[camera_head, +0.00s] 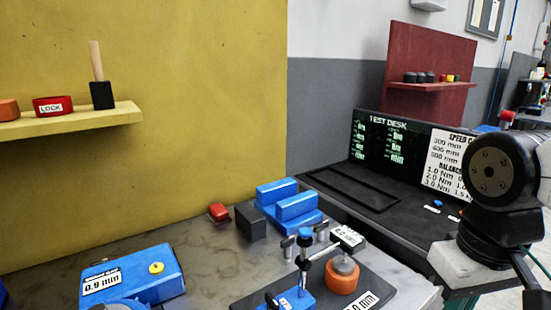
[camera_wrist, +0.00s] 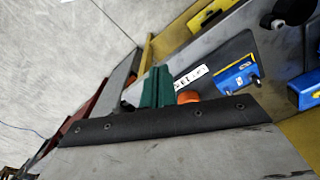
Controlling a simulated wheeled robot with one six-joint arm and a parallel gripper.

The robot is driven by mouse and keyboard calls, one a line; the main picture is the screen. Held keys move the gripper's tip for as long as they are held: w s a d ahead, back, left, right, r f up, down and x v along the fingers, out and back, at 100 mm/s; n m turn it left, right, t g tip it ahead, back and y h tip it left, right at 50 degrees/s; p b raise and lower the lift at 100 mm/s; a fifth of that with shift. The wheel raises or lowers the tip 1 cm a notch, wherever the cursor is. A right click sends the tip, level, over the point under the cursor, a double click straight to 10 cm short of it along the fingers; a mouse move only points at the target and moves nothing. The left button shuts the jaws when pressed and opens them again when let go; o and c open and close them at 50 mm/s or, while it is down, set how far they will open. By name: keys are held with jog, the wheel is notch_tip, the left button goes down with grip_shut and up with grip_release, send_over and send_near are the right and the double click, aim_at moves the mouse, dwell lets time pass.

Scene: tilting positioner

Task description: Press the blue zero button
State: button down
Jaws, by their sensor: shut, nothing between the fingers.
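A small blue button (camera_head: 437,203) sits on the dark top of the test desk (camera_head: 345,187) in the head view, with small white labels beside it that are too small to read. I cannot make out the blue button in the wrist view. My gripper (camera_wrist: 157,72) shows in the wrist view as two green fingers shut together with nothing between them. The fingers point over the workbench area, near an orange cylinder (camera_wrist: 188,97) that is partly hidden behind them. In the head view my arm is at the right, and the fingers are not visible.
A grey bench holds a blue box with a yellow button (camera_head: 157,268), a blue block (camera_head: 290,205), a red item (camera_head: 219,212) and a fixture with an orange cylinder (camera_head: 342,275). The desk's upright display panel (camera_head: 392,145) stands behind the button. A shelf (camera_head: 75,120) is on the yellow wall.

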jog(key=shift+s+d+r+m+t, duration=0.1)
jog(key=shift+s+d+m+t, duration=0.15)
jog(key=shift+s+d, duration=0.3)
jog(key=shift+s+d+r+m+t, duration=0.15)
jog(key=shift+s+d+m, duration=0.2)
jog(key=shift+d, duration=0.35)
